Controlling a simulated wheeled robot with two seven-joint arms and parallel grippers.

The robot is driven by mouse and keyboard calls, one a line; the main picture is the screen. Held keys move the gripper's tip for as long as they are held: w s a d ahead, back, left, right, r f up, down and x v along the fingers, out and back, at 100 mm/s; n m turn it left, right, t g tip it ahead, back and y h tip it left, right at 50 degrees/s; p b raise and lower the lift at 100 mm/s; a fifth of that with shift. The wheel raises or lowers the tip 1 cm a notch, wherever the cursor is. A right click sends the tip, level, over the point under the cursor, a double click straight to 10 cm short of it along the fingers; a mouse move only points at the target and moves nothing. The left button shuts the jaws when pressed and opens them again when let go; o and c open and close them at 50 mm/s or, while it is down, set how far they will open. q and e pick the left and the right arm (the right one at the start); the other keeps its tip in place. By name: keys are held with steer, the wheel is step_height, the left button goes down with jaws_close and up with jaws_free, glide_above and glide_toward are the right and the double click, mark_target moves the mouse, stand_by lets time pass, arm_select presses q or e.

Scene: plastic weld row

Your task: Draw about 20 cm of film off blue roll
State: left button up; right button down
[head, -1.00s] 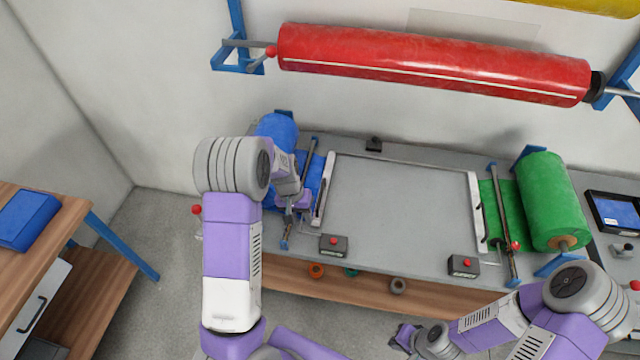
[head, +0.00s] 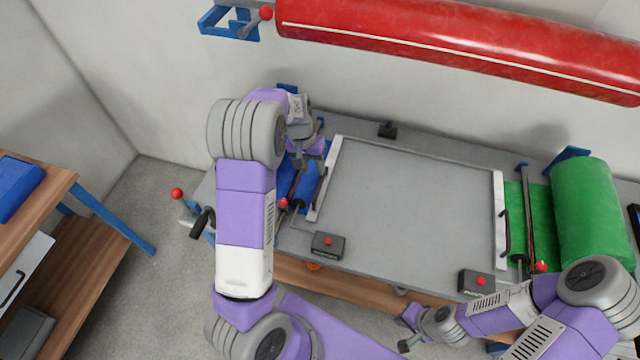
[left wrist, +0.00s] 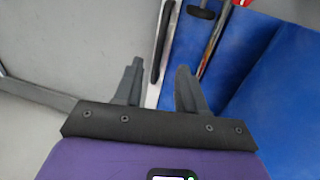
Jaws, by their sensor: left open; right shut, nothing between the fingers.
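The blue film (head: 309,189) lies at the left end of the table, beside the white bar with a dark handle (head: 323,185). In the left wrist view the blue film (left wrist: 275,85) fills the right side. The blue roll is mostly hidden behind my left arm in the head view. My left gripper (head: 311,158) is over the back of the film end; in the left wrist view its fingers (left wrist: 160,75) are apart and empty, with the white bar (left wrist: 157,70) seen between them. My right gripper (head: 404,330) is shut and empty in front of the table.
The grey table top (head: 410,200) is clear in the middle. A green roll (head: 588,212) is at the right end, and a large red roll (head: 460,40) hangs above. Button boxes (head: 328,245) and (head: 481,281) sit at the front edge. A wooden bench (head: 60,215) stands left.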

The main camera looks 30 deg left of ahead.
mark_target(319, 185)
arm_select(q)
steer(key=f, duration=0.2)
steer(key=d+f, duration=0.1)
steer(key=f, duration=0.2)
steer(key=f+b, duration=0.1)
steer(key=f, duration=0.1)
steer(key=shift+w+d+f, duration=0.15)
steer(key=shift+d+f, duration=0.1)
jaws_close()
